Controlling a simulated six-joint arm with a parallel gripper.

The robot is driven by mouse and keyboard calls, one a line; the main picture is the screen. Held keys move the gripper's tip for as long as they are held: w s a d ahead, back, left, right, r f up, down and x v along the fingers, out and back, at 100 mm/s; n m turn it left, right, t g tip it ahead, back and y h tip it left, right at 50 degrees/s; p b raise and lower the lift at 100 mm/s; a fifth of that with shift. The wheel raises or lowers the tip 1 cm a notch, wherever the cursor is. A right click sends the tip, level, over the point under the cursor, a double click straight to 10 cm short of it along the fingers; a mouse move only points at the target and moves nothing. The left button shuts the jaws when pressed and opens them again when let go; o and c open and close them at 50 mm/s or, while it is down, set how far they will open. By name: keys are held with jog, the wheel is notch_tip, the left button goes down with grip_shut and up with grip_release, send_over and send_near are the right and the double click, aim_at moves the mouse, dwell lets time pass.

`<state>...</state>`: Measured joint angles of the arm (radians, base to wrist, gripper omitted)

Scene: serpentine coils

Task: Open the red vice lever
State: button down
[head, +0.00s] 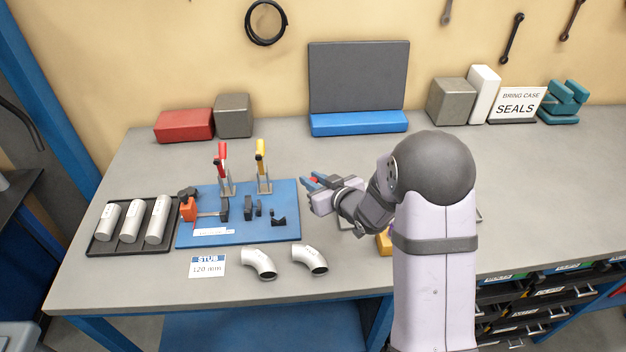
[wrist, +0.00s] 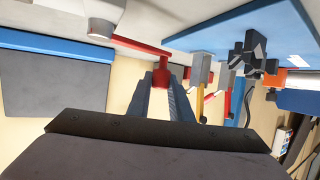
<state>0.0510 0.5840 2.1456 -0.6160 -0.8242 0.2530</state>
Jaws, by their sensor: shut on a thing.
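In the wrist view a red lever (wrist: 138,46) runs from a pale round hub (wrist: 103,25) to a knob between my fingers. My gripper (wrist: 161,78) is shut on its knob end. In the head view my gripper (head: 314,184) is just right of the blue fixture plate (head: 283,232), low over the bench, with a bit of red between its fingertips. The vice body is mostly hidden behind my gripper and arm there. A separate red-handled clamp (head: 222,160) stands upright on the plate, apart from my gripper.
A yellow-handled clamp (head: 261,160) stands beside the red-handled one. An orange block (head: 188,209) sits on the plate's left side. White elbows (head: 259,263) lie in front, and a tray of white tubes (head: 101,247) is at left. The bench behind my gripper is clear up to a blue-based grey panel (head: 358,78).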

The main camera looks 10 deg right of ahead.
jog(key=shift+r+y, duration=0.1)
jog(key=shift+y, duration=0.2)
jog(key=shift+s+r+n+g+y+p, duration=0.1)
jog(key=shift+s+n+g+y+p, duration=0.3)
jog(key=shift+s+n+y+p, duration=0.4)
jog(key=shift+s+a+f+n+g+y+p, duration=0.1)
jog(key=shift+s+f+n+g+y+p, duration=0.15)
jog(key=shift+n+g+y+p, duration=0.45)
jog(key=c, duration=1.6)
grip_release()
jog(key=shift+s+r, duration=0.1)
jog(key=shift+b+v, duration=1)
jog(key=shift+v, duration=2.7)
jog(key=shift+a, duration=0.1)
